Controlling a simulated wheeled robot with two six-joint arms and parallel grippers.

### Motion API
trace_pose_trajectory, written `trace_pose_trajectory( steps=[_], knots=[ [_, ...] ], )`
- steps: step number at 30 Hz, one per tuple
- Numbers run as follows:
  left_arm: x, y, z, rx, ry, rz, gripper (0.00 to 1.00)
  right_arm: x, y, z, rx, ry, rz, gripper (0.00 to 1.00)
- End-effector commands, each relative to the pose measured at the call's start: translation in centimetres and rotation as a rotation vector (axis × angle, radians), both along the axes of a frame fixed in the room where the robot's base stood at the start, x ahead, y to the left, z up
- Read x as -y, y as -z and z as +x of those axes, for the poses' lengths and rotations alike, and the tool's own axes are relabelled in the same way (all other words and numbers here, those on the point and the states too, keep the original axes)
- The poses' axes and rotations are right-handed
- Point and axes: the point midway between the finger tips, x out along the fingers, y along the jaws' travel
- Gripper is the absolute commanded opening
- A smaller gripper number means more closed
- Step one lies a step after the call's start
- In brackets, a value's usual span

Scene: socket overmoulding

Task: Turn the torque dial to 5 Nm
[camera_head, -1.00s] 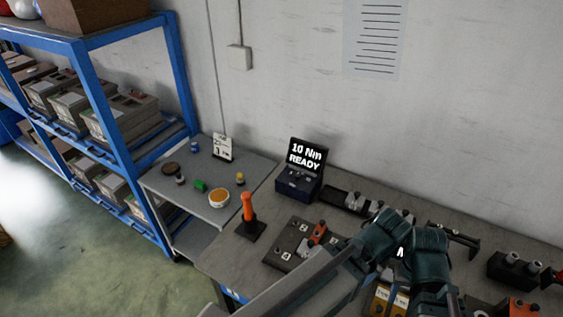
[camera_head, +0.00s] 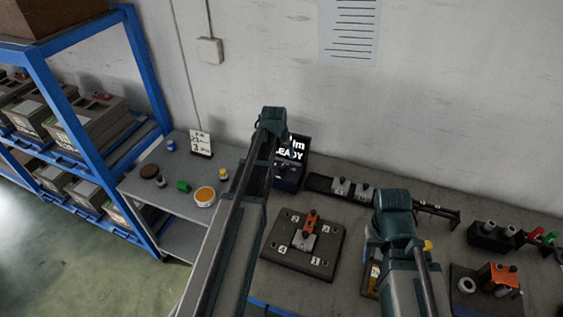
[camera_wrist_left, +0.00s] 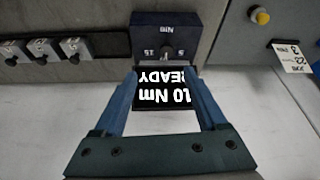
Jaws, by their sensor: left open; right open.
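The torque unit (camera_head: 288,177) is a dark blue box at the back of the bench, with a black screen (camera_head: 293,148) partly covered by my left arm. In the left wrist view the torque dial (camera_wrist_left: 168,52) is a small round knob on the box face, marked 15, 5 and Nm. The screen (camera_wrist_left: 166,88) appears upside down there and reads 10 Nm READY. My left gripper (camera_wrist_left: 164,78) is open, its two blue fingers apart with the screen seen between them. The knob shows just beyond the fingertips; contact is not visible. My right gripper's fingers are hidden behind my right wrist.
A side table at left holds an orange-filled bowl (camera_head: 204,197) and a sign (camera_head: 201,143). Blue shelving (camera_head: 148,80) stands further left.

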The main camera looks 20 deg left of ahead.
Motion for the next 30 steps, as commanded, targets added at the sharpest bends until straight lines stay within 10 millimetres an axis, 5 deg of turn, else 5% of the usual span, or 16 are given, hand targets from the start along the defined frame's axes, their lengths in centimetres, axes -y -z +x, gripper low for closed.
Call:
trace_pose_trajectory(
  steps=[3, 14, 30],
  knots=[
    [-1.4, -0.3, 0.6, 0.016, -0.018, 0.001, 0.74, 0.0, -0.2, 0.0, 0.0, 0.0, 0.0, 0.5],
    [-1.5, 0.8, 0.9, 0.017, -0.019, 0.001, 0.74, 0.0, 0.9, 0.0, 0.0, 0.0, 0.0, 0.5],
    [-2.0, 7.6, 3.5, 0.016, -0.019, 0.001, 0.74, 0.0, 7.7, 0.0, 0.0, 0.001, 0.0, 0.5]
  ],
)
